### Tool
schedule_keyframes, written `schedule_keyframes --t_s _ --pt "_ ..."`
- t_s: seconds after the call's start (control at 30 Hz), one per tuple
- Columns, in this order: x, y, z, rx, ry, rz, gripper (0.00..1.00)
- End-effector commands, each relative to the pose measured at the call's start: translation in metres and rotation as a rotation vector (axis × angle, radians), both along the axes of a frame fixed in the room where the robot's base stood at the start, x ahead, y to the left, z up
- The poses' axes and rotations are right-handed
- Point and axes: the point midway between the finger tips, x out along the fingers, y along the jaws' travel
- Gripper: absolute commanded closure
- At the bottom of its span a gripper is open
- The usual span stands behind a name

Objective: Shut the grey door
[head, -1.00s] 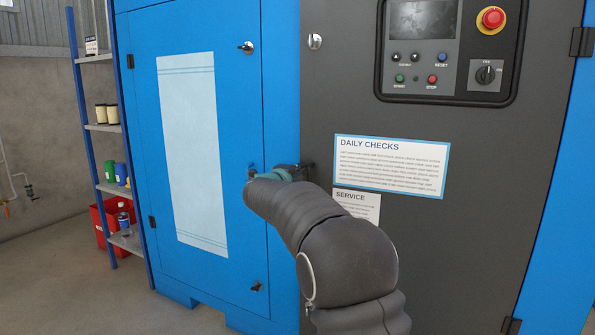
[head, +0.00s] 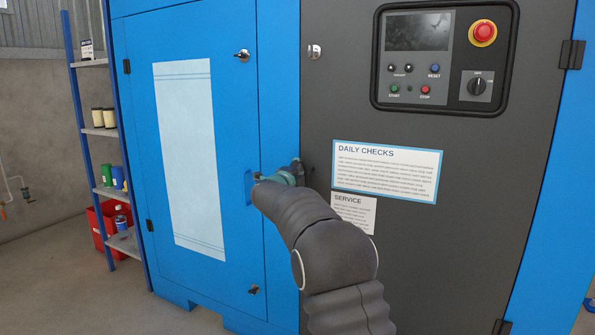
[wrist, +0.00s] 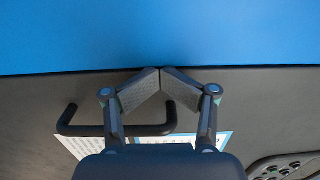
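The grey door (head: 420,270) fills the right of the head view, with its hinges on the right and its left edge beside the blue cabinet front. I cannot tell whether it sits fully flush. My gripper (head: 297,170) is at this left edge, and my arm hides part of the door. In the wrist view my gripper (wrist: 160,70) has its two fingertips together with nothing between them, by the line where grey meets blue. The black bar handle (wrist: 75,128) of the grey door is beside and behind the fingers, not held. Whether the fingertips touch the door cannot be told.
A blue door (head: 225,120) with a pale panel stands to the left. A control panel (head: 440,60) with a red stop button (head: 482,33) is on the grey door. A shelf rack (head: 100,132) and a red bin (head: 97,232) are at the far left.

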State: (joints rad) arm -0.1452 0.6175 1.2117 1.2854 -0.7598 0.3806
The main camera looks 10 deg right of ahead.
Motion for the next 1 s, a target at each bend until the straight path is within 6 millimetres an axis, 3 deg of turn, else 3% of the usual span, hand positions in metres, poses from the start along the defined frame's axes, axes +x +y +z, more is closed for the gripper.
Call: schedule_keyframes --t_s 0.4,0.6,0.87,0.93,1.0 --pt "-0.058 0.037 0.007 0.000 -0.002 0.003 1.00" --pt "-0.077 0.047 0.008 -0.002 -0.003 -0.001 1.00" --pt "-0.078 0.061 0.003 -0.023 0.037 0.049 1.00" --pt "-0.070 0.077 -0.002 -0.057 0.077 0.129 1.00" --pt "-0.064 0.099 -0.021 -0.119 0.149 0.245 1.00"
